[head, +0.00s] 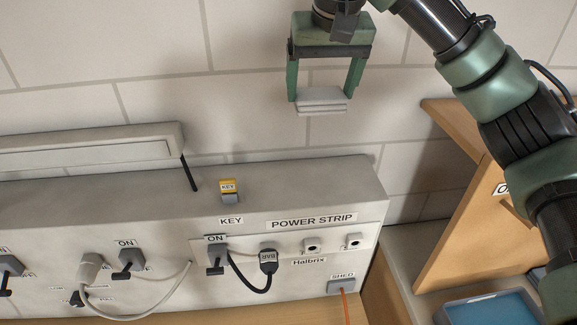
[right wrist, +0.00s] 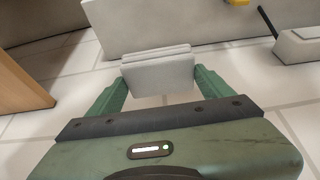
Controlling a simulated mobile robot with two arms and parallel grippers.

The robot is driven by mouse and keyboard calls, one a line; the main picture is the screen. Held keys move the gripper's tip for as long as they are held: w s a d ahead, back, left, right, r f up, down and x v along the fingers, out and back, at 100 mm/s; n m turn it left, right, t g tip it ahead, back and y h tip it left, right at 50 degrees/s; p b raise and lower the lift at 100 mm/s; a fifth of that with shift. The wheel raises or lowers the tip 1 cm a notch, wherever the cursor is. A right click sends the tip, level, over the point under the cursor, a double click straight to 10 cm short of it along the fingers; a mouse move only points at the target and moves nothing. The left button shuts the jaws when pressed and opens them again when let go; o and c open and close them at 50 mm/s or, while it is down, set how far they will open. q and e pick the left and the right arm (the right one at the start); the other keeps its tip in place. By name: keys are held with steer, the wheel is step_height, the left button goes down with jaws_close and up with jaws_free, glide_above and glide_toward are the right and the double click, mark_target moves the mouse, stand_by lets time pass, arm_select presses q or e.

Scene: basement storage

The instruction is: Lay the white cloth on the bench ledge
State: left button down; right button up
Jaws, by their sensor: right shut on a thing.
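My right gripper (head: 322,98) is at the top centre of the head view, its green fingers shut on a folded white cloth (head: 321,101). The cloth is a flat, layered square held between the fingertips; it also shows in the right wrist view (right wrist: 157,72). The pale bench ledge (head: 310,185) runs along the wall behind the power strip panel. The cloth is up in front of the tiled wall, above and apart from the ledge's right part. My left gripper is not in view.
A grey raised box (head: 90,148) with a dark rod (head: 189,172) is at left. Plugs and cables hang on the front panel. A wooden board (head: 470,200) and a blue-lidded bin (head: 488,308) are at right. The ledge's right part is clear.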

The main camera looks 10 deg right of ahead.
steer(key=shift+f, duration=0.4)
steer(key=f, duration=0.4)
steer(key=f+p, duration=0.1)
steer(key=f, duration=0.4)
steer(key=s+f+p, duration=0.1)
steer(key=f, duration=0.4)
steer(key=shift+s+f, duration=0.1)
steer(key=shift+f, duration=0.05)
step_height(320, 180, down, 3)
steer(key=shift+f+p, duration=0.2)
steer(key=shift+p, duration=0.5)
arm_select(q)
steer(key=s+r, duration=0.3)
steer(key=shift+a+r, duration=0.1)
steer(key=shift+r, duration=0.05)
arm_select(e)
steer(key=shift+f, duration=0.4)
steer(key=o, duration=1.3)
steer(key=shift+c, duration=0.2)
